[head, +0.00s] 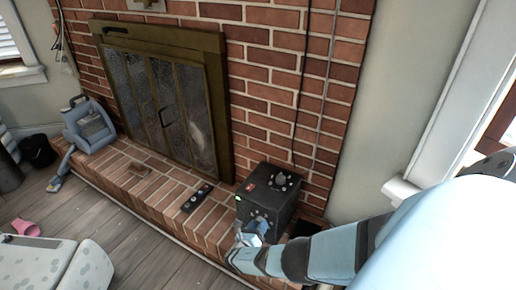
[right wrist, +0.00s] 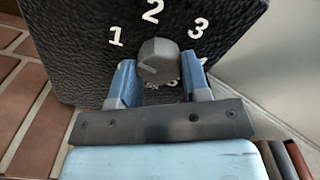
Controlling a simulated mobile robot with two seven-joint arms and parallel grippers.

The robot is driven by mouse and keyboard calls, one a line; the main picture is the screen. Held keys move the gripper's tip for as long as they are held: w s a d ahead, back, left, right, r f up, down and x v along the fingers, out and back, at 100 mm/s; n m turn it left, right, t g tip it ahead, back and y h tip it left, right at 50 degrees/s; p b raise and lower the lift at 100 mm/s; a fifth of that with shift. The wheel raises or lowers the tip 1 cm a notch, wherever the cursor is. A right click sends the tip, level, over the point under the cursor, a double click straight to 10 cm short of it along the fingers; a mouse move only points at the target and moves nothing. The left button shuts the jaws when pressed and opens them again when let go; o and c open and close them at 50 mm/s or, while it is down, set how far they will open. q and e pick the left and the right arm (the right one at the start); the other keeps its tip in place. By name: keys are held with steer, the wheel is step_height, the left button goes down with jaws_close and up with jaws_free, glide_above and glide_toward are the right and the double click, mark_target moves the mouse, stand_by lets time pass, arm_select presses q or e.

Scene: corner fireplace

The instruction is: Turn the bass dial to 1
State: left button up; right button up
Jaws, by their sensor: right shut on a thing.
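A black speaker-like box (head: 262,208) stands on the brick hearth, with a knob on its top and small marks around it. In the right wrist view a round grey dial (right wrist: 158,58) sits on the textured black face (right wrist: 85,60), with white numerals 1, 2 and 3 around it and others partly hidden below. No word labels it as bass, and its exact pointing is unclear. My right gripper (right wrist: 158,72) is shut on this dial, one blue finger on each side. In the head view the right gripper (head: 250,236) is at the box's front face. My left gripper is out of view.
A brick wall and glass-doored fireplace (head: 165,95) rise behind. A white spotted piece (head: 50,265) and pink item (head: 26,228) are on the floor.

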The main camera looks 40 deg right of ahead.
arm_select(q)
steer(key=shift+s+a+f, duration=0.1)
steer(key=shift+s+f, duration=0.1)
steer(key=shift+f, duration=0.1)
arm_select(e)
steer(key=shift+d+r+n, duration=0.1)
steer(key=shift+d+n, duration=0.05)
steer(key=shift+n, duration=0.25)
steer(key=o, duration=0.9)
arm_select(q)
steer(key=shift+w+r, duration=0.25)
arm_select(e)
steer(key=shift+o, duration=0.2)
